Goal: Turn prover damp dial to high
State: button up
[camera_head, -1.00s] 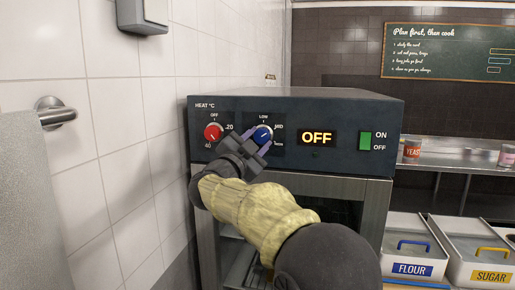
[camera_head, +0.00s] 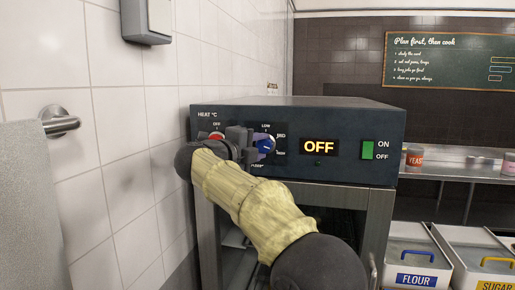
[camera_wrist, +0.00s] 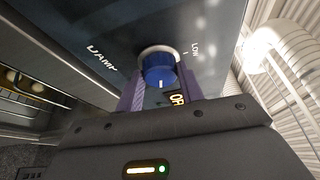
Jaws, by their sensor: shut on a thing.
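The blue damp dial (camera_head: 265,144) sits on the dark front panel of the prover (camera_head: 345,182), between the red heat dial and the OFF display. LOW is printed above it, MID and HIGH to its right. My gripper (camera_head: 261,143) is shut on the blue dial and reaches it from the left. In the wrist view the purple fingers flank the dial (camera_wrist: 160,70). Its white mark there faces the display side, roughly toward MID or HIGH; I cannot tell which exactly. My gripper partly hides the damp label in the head view.
The red heat dial (camera_head: 214,137) is close to the left, partly behind my gripper. The OFF display (camera_head: 319,147) and green switch (camera_head: 368,150) are to the right. A tiled wall (camera_head: 130,130) stands close on the left. Flour (camera_head: 416,262) and sugar bins stand at lower right.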

jog(key=shift+m+g+y, duration=0.3)
jog(key=shift+m+y, duration=0.1)
jog(key=shift+m, duration=0.7)
jog(key=o, duration=1)
jog(key=b+v, duration=0.3)
jog(key=v, duration=1.4)
jog(key=shift+s+r, duration=0.15)
jog(key=shift+s, duration=0.05)
jog(key=shift+w, duration=0.1)
